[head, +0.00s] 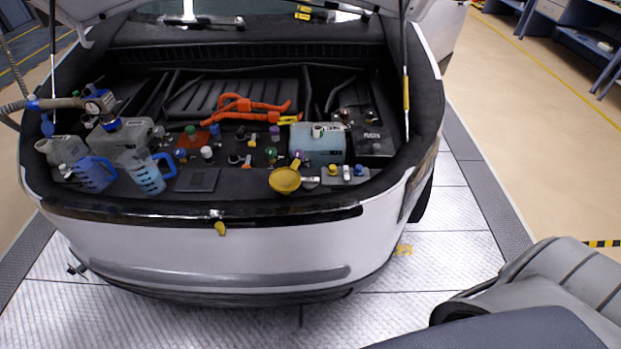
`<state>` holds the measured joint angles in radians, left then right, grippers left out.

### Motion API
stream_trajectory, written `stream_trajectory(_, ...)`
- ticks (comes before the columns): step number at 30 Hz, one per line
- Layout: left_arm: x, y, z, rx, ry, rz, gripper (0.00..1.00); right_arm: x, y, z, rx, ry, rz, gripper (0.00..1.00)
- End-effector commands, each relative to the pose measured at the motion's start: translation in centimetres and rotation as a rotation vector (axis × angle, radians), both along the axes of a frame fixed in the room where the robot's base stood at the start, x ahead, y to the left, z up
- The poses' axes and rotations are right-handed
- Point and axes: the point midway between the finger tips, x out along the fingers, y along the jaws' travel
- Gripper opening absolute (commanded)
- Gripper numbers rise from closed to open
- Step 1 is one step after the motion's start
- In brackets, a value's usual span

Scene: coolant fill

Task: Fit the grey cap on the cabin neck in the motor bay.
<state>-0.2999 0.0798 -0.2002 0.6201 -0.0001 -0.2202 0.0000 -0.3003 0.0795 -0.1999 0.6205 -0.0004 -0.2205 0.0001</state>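The open motor bay (235,85) of a white car holds several small necks and caps in its middle. Among them are a green cap (271,154), a purple cap (275,132), a blue one (181,155) and a pale grey or white one (207,152). A small grey tray (325,181) at the bay's front right holds several small caps, one of which looks grey (346,172). I cannot tell which neck is the cabin neck, and no labels there are readable. Neither of my grippers is visible in the head view.
Blue jugs (150,178) and grey canisters (125,136) stand at the bay's left, below a hose with a gauge (98,104). A yellow funnel (285,179) is at the front. A pale blue tank (317,147) and orange cables (240,104) lie behind. Gas struts flank the bay.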

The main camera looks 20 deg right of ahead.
Motion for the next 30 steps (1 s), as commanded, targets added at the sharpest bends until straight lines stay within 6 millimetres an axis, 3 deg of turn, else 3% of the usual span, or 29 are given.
stream_trajectory(13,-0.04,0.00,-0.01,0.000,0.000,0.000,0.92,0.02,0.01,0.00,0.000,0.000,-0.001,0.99)
stream_trajectory(23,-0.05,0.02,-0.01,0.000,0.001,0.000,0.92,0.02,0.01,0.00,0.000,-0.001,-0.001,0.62)
stream_trajectory(30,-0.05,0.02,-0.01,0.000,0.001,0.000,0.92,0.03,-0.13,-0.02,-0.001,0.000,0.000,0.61)
